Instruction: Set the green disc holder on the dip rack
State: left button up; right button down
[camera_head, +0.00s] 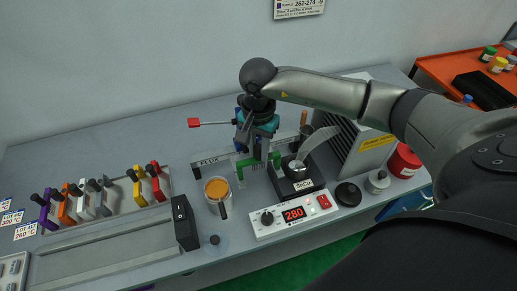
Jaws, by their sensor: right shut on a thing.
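The green disc holder (243,164) shows as green pieces below my right gripper, in the middle of the view. My right gripper (256,151) points down and is shut on the green holder. The dip rack (212,161) is a pale rail marked FLUX, with upright ends, behind the cup of orange liquid and the solder pot. The green holder is close above or at this rail. I cannot tell whether they touch, as the gripper covers part of both. My left gripper is not in view.
A flux cup (217,188) and an SnCu solder pot (293,178) stand in front of the rail. A controller (294,214) reads 280. Several coloured holders stand in a rack (106,221) at left. A red-ended rod (195,122) lies near my gripper. A grey vented box (362,145) stands right.

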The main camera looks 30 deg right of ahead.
jog(key=shift+c, duration=0.2)
grip_release()
dwell(0.5)
jog(key=shift+r+p, duration=2)
jog(key=shift+r, duration=1.5)
